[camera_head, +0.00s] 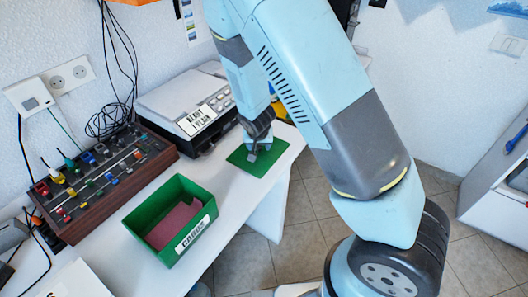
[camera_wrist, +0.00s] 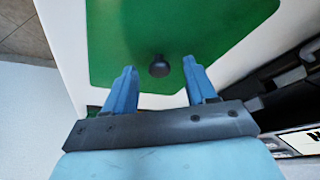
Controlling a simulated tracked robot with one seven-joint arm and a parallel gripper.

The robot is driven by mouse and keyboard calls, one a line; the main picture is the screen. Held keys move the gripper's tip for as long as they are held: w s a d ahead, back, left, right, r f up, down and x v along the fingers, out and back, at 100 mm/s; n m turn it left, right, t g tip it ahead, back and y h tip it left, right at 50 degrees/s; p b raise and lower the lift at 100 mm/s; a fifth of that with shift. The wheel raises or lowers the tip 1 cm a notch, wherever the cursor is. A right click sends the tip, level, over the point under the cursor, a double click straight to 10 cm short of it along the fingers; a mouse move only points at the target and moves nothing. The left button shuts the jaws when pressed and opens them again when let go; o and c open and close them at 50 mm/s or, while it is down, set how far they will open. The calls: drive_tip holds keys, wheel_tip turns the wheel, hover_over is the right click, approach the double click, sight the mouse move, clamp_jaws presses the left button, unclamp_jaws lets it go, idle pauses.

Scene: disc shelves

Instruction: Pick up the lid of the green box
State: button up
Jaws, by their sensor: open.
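The green box (camera_head: 150,232) stands uncovered on the white table, with reddish-brown contents inside and a "CARDS" label on its front. Its flat green lid (camera_head: 243,165) lies on the table to the right of the box, under my gripper (camera_head: 254,150). In the wrist view the lid (camera_wrist: 215,35) fills the upper middle, with a dark round knob (camera_wrist: 159,67) on it. My gripper (camera_wrist: 162,83) is open; its two blue fingers are on either side of the knob in that picture. I cannot tell whether they are down at the knob's height.
A grey device (camera_head: 190,100) with a text label stands behind the lid. A brown control board (camera_head: 100,180) with coloured knobs and cables is at the left. The white table (camera_head: 215,188) is bare between box and lid.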

drive_tip(key=shift+w+f, duration=0.1)
drive_tip(key=shift+f, duration=0.15)
clamp_jaws()
idle(0.4)
